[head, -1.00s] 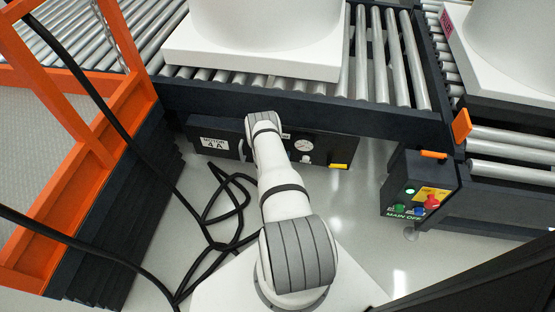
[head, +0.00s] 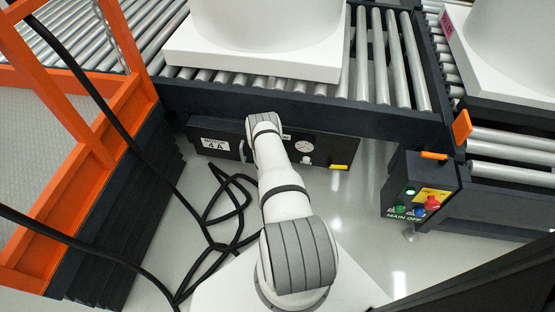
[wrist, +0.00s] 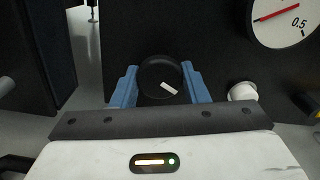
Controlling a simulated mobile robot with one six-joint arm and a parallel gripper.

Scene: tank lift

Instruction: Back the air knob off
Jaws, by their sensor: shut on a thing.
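The air knob (wrist: 157,76) is a round black knob with a white mark, on a dark panel in the wrist view. The mark slants slightly down to the right. My gripper (wrist: 160,82) has its two blue fingers on either side of the knob and is shut on it. A white pressure gauge (wrist: 290,18) with a red needle sits up and right of the knob, partly cut off by the frame; 0.5 is legible on it. In the head view the gauge (head: 304,146) shows on the low panel, while my arm hides the knob and the fingers.
A white round button or fitting (wrist: 243,91) sits right of the fingers. A control box (head: 419,190) with a green light and a red knob stands right. Black hoses (head: 212,215) lie on the floor. An orange frame (head: 95,150) stands left.

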